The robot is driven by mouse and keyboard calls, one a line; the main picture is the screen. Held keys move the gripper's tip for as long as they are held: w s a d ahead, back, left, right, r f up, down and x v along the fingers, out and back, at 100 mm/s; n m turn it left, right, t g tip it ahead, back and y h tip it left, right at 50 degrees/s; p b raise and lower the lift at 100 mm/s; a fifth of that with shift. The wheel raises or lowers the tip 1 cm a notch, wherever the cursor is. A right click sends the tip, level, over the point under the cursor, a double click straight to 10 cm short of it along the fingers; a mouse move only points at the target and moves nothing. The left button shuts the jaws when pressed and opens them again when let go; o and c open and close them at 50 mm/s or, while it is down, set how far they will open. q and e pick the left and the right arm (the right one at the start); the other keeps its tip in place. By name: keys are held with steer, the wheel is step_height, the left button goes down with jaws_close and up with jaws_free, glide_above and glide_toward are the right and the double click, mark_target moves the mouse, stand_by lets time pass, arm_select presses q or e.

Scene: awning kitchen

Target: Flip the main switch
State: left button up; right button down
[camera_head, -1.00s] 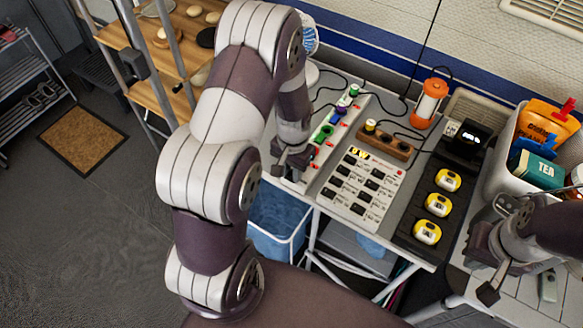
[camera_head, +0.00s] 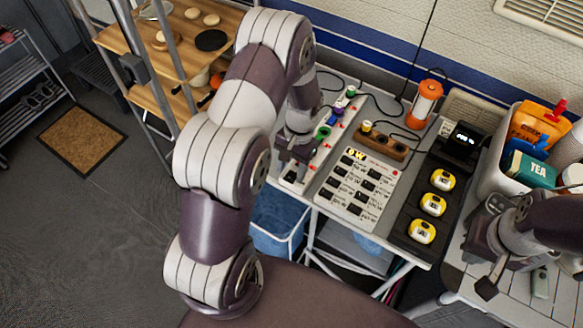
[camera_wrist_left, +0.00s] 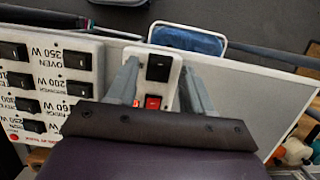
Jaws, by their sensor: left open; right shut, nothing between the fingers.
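The white power strip (camera_head: 322,148) runs along the left part of the table, with coloured plugs and small red switches. At its near end is a black rocker switch (camera_head: 290,176), apparently the main switch. In the left wrist view this black rocker (camera_wrist_left: 158,68) lies between the fingers, with a red switch (camera_wrist_left: 152,102) below it in the picture. My left gripper (camera_head: 294,158) is open above the strip's near end; contact cannot be told. My right gripper (camera_head: 486,270) is shut and empty over the lower right table.
A white wattage panel (camera_head: 357,190) with several black switches lies right of the strip. A blue-lined bin (camera_head: 278,222) stands below the table's front edge.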

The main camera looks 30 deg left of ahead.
arm_select(q)
steer(key=p+v, duration=0.2)
steer(key=v, duration=1)
steer(key=s+d+r+t, duration=0.2)
steer(key=s, duration=0.4)
steer(key=s+d+r+t, duration=0.2)
steer(key=s+d+r, duration=0.1)
steer(key=s, duration=0.3)
steer(key=shift+s+r+n, duration=0.2)
steer(key=shift+s+n, duration=0.1)
